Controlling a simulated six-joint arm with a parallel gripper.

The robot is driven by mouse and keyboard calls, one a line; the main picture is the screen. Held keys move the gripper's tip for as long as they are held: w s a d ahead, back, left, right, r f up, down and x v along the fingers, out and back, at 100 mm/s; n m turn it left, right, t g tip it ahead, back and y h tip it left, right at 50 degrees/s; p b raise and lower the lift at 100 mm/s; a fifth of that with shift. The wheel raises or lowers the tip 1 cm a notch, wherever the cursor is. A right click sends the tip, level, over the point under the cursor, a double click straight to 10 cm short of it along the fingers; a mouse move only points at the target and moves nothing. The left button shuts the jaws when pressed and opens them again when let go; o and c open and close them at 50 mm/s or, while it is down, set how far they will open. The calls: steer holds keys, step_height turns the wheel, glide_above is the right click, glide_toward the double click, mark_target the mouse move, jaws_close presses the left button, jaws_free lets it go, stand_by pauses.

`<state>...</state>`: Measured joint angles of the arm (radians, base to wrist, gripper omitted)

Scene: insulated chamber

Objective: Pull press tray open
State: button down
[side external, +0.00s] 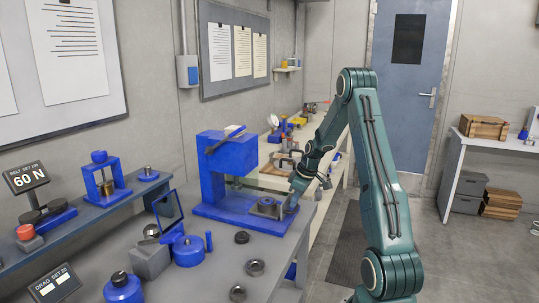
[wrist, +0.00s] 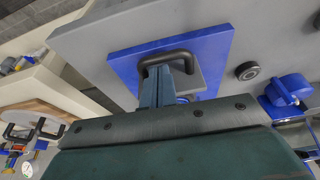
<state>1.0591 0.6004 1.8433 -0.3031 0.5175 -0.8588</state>
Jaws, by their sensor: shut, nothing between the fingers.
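The blue press (side external: 213,170) stands on the grey bench, its base plate also showing in the wrist view (wrist: 220,45). The grey press tray (side external: 265,208) sits low on the base under the press head; in the wrist view the tray (wrist: 197,75) lies partly behind my fingers. Its dark loop handle (wrist: 165,57) arches across the fingertips. My gripper (side external: 292,204) is at the tray's right side, pointing down. In the wrist view its fingers (wrist: 163,74) are together, with the tips at the handle's loop. Contact with the handle is not clear.
Blue cylinders (side external: 188,250), a grey block (side external: 150,260) and dark rings (side external: 255,267) stand on the near bench. A blue shelf (side external: 80,220) holds a lit display (side external: 26,177). A further bench (side external: 331,145) carries several small items. Open floor lies right of the bench.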

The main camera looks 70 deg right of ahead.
steer(key=v, duration=0.6)
steer(key=shift+r, duration=0.25)
steer(key=shift+a, duration=0.15)
steer(key=w+a+r, duration=0.1)
steer(key=a+r, duration=0.5)
steer(key=a, duration=0.5)
steer(key=w+a+r, duration=0.2)
steer(key=a+r, duration=0.4)
steer(key=a, duration=0.5)
steer(key=s+a+r+t, duration=0.2)
steer(key=s+a, duration=1.1)
steer(key=a, duration=0.3)
steer(key=shift+a+r, duration=0.25)
steer(key=shift+r, duration=0.05)
